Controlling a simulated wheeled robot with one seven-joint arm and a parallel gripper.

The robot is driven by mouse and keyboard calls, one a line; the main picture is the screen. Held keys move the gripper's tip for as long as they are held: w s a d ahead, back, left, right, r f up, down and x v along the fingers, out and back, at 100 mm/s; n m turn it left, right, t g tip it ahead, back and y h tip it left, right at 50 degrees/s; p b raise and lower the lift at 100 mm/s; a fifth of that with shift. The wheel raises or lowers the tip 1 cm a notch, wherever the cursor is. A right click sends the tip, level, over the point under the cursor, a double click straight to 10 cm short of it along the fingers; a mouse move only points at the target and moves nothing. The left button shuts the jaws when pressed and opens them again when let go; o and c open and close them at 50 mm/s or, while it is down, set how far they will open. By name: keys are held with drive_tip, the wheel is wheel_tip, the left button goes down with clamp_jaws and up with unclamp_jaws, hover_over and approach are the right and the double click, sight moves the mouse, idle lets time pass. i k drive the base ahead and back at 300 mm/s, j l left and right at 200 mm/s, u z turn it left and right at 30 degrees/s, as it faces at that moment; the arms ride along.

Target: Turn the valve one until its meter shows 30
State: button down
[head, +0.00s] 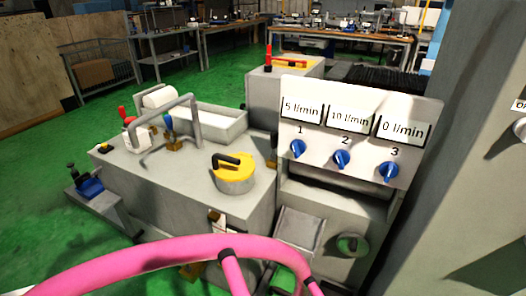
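Valve two (341,159) is a blue knob under a meter (348,121) reading 10 l/min. Valve three (388,172) is a blue knob under a meter (402,130) reading 0 l/min. My gripper is not in view, and nothing touches the knobs.
A grey machine tank (190,185) with a yellow round cap (233,172) stands left of the panel. A tall grey cabinet (480,190) stands close on the right. A curved pink tube (170,252) crosses the bottom foreground. Green floor (50,200) is open at left.

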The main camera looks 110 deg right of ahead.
sight(298, 146)
drive_tip(key=z, duration=4.55)
drive_tip(key=j, duration=0.4)
drive_tip(key=k+j+z, duration=0.1)
drive_tip(key=j, duration=0.3)
drive_tip(key=k+j, duration=0.1)
drive_tip(key=j, duration=0.25)
drive_tip(key=k+j, duration=0.1)
drive_tip(key=j, duration=0.3)
drive_tip(key=z, duration=0.05)
